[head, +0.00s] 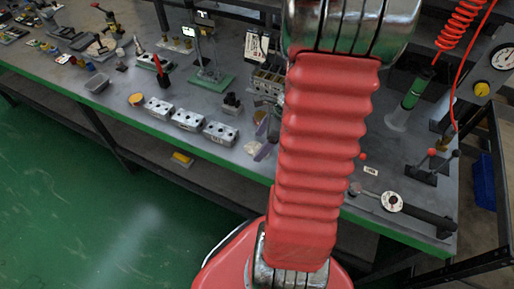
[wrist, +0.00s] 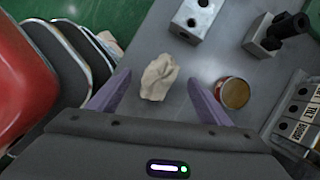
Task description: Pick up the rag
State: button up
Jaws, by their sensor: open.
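The rag (wrist: 159,77) is a small crumpled beige cloth on the grey bench top (wrist: 150,30). In the wrist view it lies between and a little beyond the two purple fingers of my gripper (wrist: 157,95), which are spread apart and empty. In the head view the rag (head: 251,147) is a small pale patch near the bench's front edge, left of my red arm. A purple finger of my gripper (head: 264,152) shows beside it there; the rest is hidden behind the arm.
A round tin (wrist: 233,92) stands just right of the right finger. A metal valve block (wrist: 196,17), a dark fitting (wrist: 276,32) and a labelled block row (wrist: 296,115) lie beyond and right. In the head view, several valve blocks (head: 188,120) line the bench's front edge.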

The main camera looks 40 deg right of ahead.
aim_at(259, 144)
jog(key=shift+x, duration=0.75)
jog(key=shift+c, duration=0.4)
jog(key=c, duration=1)
jog(key=shift+r, duration=0.1)
jog(key=shift+r, duration=0.4)
jog(key=shift+c, duration=1.2)
notch_tip(259, 144, up, 9)
jog(key=shift+r, duration=0.1)
jog(key=shift+c, duration=0.2)
